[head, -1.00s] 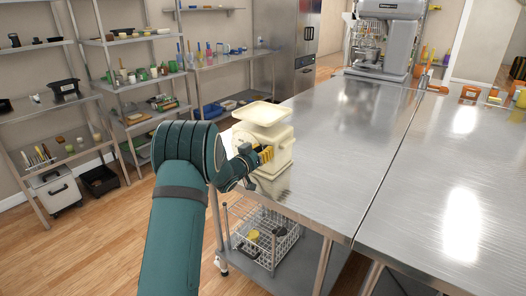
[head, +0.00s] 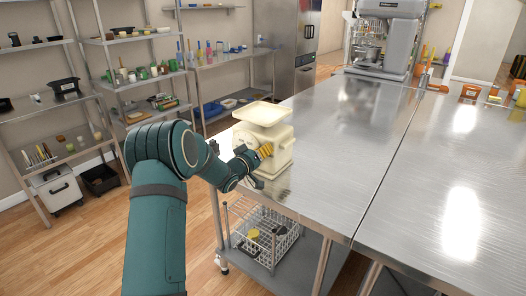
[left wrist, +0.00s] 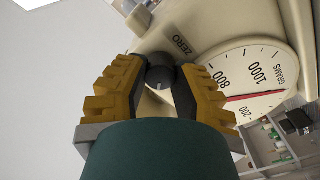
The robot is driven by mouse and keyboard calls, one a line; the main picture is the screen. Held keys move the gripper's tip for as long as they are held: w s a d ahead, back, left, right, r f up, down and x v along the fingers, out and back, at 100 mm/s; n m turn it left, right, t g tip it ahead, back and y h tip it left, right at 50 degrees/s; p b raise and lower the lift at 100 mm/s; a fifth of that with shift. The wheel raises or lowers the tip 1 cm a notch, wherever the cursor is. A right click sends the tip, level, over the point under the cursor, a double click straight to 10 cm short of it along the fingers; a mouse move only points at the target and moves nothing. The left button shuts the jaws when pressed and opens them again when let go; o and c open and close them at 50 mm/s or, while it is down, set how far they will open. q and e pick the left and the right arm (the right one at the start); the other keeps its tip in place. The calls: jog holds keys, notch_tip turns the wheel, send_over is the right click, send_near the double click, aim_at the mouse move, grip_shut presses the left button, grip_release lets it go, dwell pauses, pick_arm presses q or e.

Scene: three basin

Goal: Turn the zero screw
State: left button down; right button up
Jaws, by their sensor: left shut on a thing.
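A cream kitchen scale (head: 272,140) with a flat square pan (head: 263,113) on top stands at the near left corner of the steel table. In the left wrist view its dial (left wrist: 250,85) has a red needle, and a "ZERO" label (left wrist: 181,45) is beside the dark zero screw (left wrist: 160,76). My left gripper (left wrist: 160,85) has its yellow-padded fingers on both sides of the screw and is shut on it. In the head view the left gripper (head: 262,152) is against the scale's side. My right gripper is not in view.
The steel table (head: 350,150) is largely bare to the right of the scale. A grey mixer (head: 385,40) stands at its far end. A white wire basket (head: 265,232) is on the lower shelf. Shelving stands at the left.

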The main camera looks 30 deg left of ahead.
pick_arm(q)
jog(key=shift+r, duration=0.15)
jog(key=c, duration=0.7)
grip_release()
jog(key=shift+s, duration=0.1)
jog(key=s, duration=1.1)
jog(key=shift+s+a, duration=0.4)
jog(key=shift+a, duration=0.05)
